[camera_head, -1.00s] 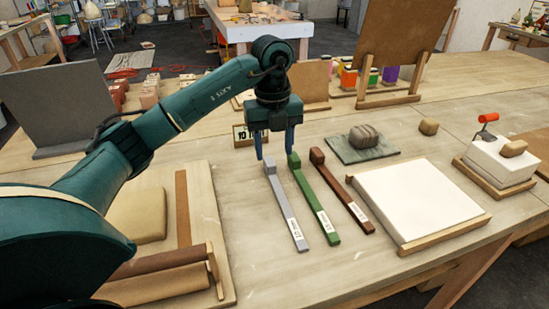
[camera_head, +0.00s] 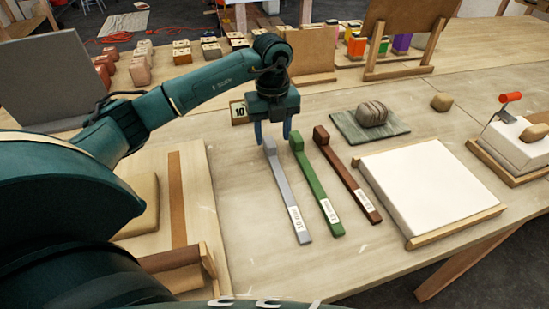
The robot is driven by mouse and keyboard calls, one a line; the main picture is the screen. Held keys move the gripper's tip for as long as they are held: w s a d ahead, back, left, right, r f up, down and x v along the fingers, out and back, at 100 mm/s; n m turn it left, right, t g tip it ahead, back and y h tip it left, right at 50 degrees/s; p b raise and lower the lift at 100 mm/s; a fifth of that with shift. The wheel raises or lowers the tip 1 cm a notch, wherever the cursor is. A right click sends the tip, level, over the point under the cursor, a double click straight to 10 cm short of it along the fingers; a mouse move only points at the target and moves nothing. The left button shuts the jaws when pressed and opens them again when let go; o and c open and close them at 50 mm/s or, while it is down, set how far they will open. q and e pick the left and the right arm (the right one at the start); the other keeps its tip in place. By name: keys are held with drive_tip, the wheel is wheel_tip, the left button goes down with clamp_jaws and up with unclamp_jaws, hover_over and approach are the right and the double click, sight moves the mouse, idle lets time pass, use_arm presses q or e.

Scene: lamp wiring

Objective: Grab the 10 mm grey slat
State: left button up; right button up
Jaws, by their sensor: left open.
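The grey slat (camera_head: 284,186) lies on the wooden table, with a raised block at its far end and a white label near its close end. The label is too small to read surely. My left gripper (camera_head: 273,138) points down over the far end of the grey slat. Its two blue fingers are open, one on each side of the raised block. I cannot tell whether they touch it. A green slat (camera_head: 314,183) and a brown slat (camera_head: 345,176) lie to the right. My right gripper is not in view.
A small card marked 10 (camera_head: 238,112) stands behind my left gripper. A wooden board (camera_head: 200,205) lies to the left. A white slab (camera_head: 425,190) and a striped stone on a green slate (camera_head: 345,127) are to the right. Bare table lies in front of the slats.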

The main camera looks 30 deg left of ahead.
sight(272, 146)
use_arm(q)
drive_tip(key=shift+a+f+p, duration=0.15)
drive_tip(key=shift+f+p, duration=0.4)
drive_tip(key=shift+f, duration=2.1)
clamp_jaws()
